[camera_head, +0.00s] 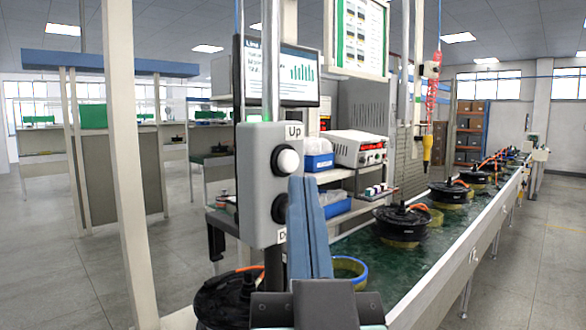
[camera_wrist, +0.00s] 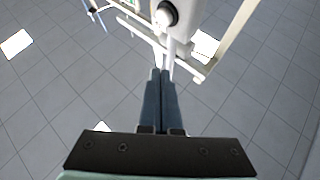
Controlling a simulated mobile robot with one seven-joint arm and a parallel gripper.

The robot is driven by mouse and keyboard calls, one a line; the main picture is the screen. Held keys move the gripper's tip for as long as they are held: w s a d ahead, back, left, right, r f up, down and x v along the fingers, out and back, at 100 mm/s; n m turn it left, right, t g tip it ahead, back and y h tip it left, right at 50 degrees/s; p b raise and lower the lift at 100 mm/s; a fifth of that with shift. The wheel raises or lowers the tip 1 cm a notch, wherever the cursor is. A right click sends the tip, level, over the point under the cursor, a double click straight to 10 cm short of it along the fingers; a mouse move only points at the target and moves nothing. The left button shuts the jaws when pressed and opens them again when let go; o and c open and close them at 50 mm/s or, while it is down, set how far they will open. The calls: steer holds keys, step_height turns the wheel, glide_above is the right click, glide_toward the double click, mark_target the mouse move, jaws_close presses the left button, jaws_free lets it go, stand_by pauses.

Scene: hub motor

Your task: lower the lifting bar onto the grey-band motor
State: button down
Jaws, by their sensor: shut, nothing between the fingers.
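A grey control box (camera_head: 262,190) hangs on a post in the head view. It has a white button (camera_head: 287,161) labelled Up and a dark lower button (camera_head: 280,208), partly hidden by my gripper. My gripper (camera_head: 305,185) is shut and empty, its blue-grey fingers pointing up in front of the box's right side. In the wrist view the fingers (camera_wrist: 161,75) are together, just below the pale box (camera_wrist: 200,42) and its button (camera_wrist: 165,14). A black motor (camera_head: 226,300) with an orange cable sits below the box. I cannot make out the lifting bar or a grey band.
More black motors (camera_head: 401,224) stand along the green conveyor (camera_head: 395,268), running back to the right. A white power supply (camera_head: 356,148) and blue bins (camera_head: 318,160) are on shelves behind. A pale post (camera_head: 128,170) stands at left. Floor at right is clear.

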steer(key=w+d+f+m+g+p, duration=0.1)
steer(key=d+f+m+g+p, duration=0.1)
steer(key=p, duration=0.9)
steer(key=w+d+f+m+g+h+p, duration=0.1)
steer(key=d+f+m+g+p, duration=0.2)
steer(key=p, duration=0.8)
steer(key=shift+w+d+f+m+g, duration=0.2)
steer(key=shift+w+d+m+g, duration=0.1)
steer(key=shift+d+m, duration=0.8)
steer(key=shift+d, duration=0.1)
steer(key=w+a+p, duration=0.6)
steer(key=shift+a+p, duration=0.15)
steer(key=shift+p, duration=0.25)
steer(key=shift+w, duration=0.1)
steer(key=shift+w+r, duration=0.1)
